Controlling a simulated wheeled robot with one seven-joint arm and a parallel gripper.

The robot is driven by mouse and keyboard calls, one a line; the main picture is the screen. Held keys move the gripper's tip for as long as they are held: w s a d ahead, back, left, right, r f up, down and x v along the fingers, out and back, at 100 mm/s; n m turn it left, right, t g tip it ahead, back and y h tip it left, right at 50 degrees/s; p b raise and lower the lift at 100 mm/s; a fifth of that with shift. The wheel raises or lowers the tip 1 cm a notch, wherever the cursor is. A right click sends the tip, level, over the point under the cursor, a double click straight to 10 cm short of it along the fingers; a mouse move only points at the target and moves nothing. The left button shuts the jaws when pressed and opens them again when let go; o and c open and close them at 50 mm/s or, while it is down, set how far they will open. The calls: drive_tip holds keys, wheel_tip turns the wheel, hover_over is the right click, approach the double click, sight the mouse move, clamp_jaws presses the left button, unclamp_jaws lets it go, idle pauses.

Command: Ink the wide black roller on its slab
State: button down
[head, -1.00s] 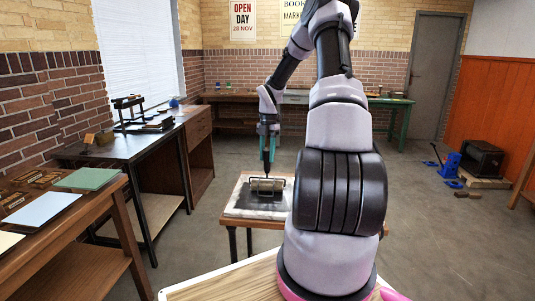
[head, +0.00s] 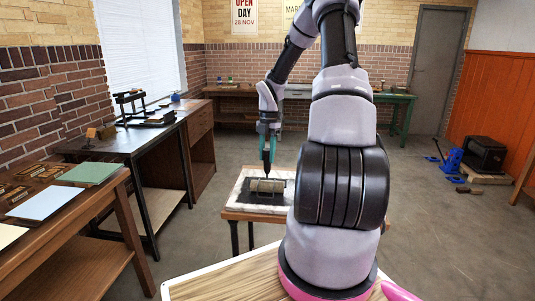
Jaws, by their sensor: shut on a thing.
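My gripper (head: 267,172) points straight down over the small table in the middle of the room. It is shut on the handle of a wide roller (head: 266,185), which looks grey-tan here, with a thin dark frame. The roller lies level, crosswise over the black ink patch of the slab (head: 236,201). The slab is pale and marbled at its rim and dark in the middle. The roller appears to be down on the ink, but I cannot tell for certain whether it touches. The fingertips and handle are small and hard to make out.
A bench with a blue sheet (head: 45,203) and a green sheet (head: 88,172) stands at the left. Behind it, a dark bench (head: 110,143) carries a small press. A green-legged table (head: 406,113) stands at the back.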

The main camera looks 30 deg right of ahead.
drive_tip(key=shift+s+a, duration=1.85)
drive_tip(key=shift+s, duration=0.9)
drive_tip(key=shift+w+d, duration=4.2)
drive_tip(key=shift+w, duration=2.05)
drive_tip(key=s+a, duration=0.8)
drive_tip(key=s, duration=0.4)
drive_tip(key=shift+s+a, duration=0.2)
drive_tip(key=shift+s, duration=0.1)
drive_tip(key=shift+r, duration=2.5)
drive_tip(key=shift+w, duration=0.1)
